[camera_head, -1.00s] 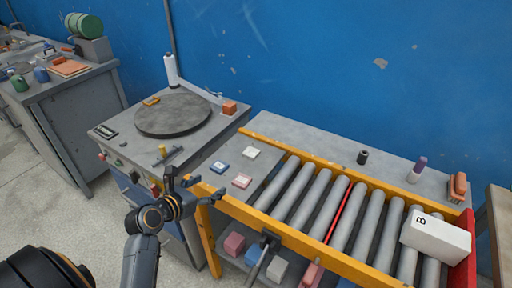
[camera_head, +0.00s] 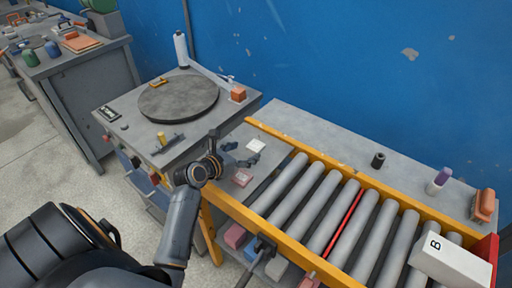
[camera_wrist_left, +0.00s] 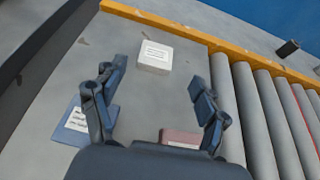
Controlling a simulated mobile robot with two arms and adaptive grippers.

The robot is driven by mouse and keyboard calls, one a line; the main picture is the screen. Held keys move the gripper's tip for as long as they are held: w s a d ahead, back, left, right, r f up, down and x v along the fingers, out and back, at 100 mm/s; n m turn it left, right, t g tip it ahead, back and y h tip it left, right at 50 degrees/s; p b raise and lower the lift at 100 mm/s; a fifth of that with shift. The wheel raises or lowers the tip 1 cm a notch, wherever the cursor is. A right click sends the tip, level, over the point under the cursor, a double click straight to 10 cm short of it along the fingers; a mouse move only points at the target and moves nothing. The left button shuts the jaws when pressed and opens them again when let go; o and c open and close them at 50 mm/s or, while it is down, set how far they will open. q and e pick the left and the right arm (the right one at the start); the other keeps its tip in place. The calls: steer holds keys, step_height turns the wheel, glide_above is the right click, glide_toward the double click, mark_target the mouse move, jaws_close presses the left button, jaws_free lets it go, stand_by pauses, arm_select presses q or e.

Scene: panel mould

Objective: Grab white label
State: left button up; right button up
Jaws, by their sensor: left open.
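The white label (camera_head: 256,145) is a small white block with printed text, lying on the grey table beside the rollers. In the left wrist view the white label (camera_wrist_left: 155,55) lies ahead of the fingertips, between their lines and apart from them. My left gripper (camera_head: 241,153) is open and empty, just left of and nearer than the label; its two fingers show in the left wrist view (camera_wrist_left: 164,88). A blue label (camera_wrist_left: 75,125) lies by the left finger in the left wrist view. My right gripper does not show.
A roller conveyor (camera_head: 318,168) with yellow rails runs right of the labels. A white box marked B (camera_head: 455,262) sits on it. A round turntable (camera_head: 178,98) stands at the left. A black cylinder (camera_head: 378,160) stands on the ledge behind the rollers.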

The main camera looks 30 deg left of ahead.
mark_target(255, 146)
arm_select(q)
steer(key=shift+w+f, duration=0.25)
steer(key=shift+w, duration=0.3)
steer(key=x, duration=0.4)
steer(key=shift+w+a+f, duration=0.15)
steer(key=shift+w+a, duration=0.05)
steer(key=shift+w, duration=0.15)
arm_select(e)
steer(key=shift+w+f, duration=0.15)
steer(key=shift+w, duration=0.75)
arm_select(q)
steer(key=shift+c, duration=0.9)
steer(key=c, duration=1)
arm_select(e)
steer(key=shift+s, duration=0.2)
